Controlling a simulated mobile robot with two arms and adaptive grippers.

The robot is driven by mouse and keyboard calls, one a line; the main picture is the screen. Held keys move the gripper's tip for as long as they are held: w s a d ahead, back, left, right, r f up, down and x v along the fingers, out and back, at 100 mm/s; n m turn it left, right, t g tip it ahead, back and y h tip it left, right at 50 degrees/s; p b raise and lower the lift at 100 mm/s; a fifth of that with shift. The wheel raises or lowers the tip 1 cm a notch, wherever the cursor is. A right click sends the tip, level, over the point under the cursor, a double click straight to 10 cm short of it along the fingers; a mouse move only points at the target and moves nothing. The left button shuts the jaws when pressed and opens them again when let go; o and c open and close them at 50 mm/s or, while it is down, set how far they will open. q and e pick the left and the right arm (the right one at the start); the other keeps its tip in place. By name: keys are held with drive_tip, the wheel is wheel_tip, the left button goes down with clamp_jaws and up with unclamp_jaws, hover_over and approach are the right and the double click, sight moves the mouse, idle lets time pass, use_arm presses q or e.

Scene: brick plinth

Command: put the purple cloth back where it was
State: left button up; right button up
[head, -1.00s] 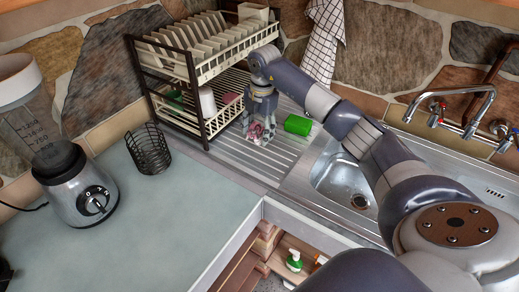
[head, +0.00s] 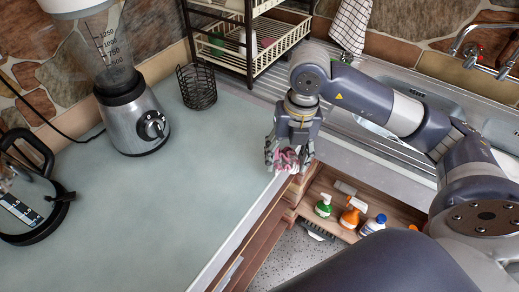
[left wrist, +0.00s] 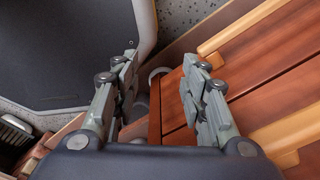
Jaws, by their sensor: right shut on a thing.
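My right gripper (head: 288,157) is shut on the purple cloth (head: 286,160), a small crumpled pinkish-purple bunch between its fingers. Only part of the cloth shows; the fingers hide the rest. The gripper points down over the front edge of the grey-green counter, near the corner by the sink unit. Whether the cloth touches the counter I cannot tell. My left gripper is outside the head view. In the left wrist view, my left gripper (left wrist: 160,68) has its fingers apart with nothing between them, near reddish-brown wooden fronts.
A blender (head: 130,115), a wire basket (head: 197,87) and a black-rimmed appliance (head: 30,205) stand on the counter (head: 190,180). The dish rack (head: 270,45) is behind. Below, an open cupboard holds a green-white bottle (head: 323,205), an orange spray bottle (head: 350,212) and a blue-capped bottle (head: 374,224).

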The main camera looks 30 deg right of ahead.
drive_tip(key=shift+s+a+f, duration=0.15)
drive_tip(key=shift+s+a, duration=0.15)
drive_tip(key=shift+s, duration=0.4)
drive_tip(key=w, duration=0.2)
drive_tip(key=w+d+p, duration=0.1)
drive_tip(key=w, duration=0.1)
drive_tip(key=shift+w+f, duration=0.1)
drive_tip(key=p, duration=0.4)
hover_over(265, 140)
drive_tip(key=shift+d+f, duration=0.15)
drive_tip(key=shift+f, duration=0.6)
drive_tip(key=shift+f+p, duration=0.7)
drive_tip(key=shift+f, duration=1.2)
drive_tip(key=o, duration=1)
use_arm(q)
drive_tip(key=r, duration=0.6)
drive_tip(key=shift+d, duration=0.3)
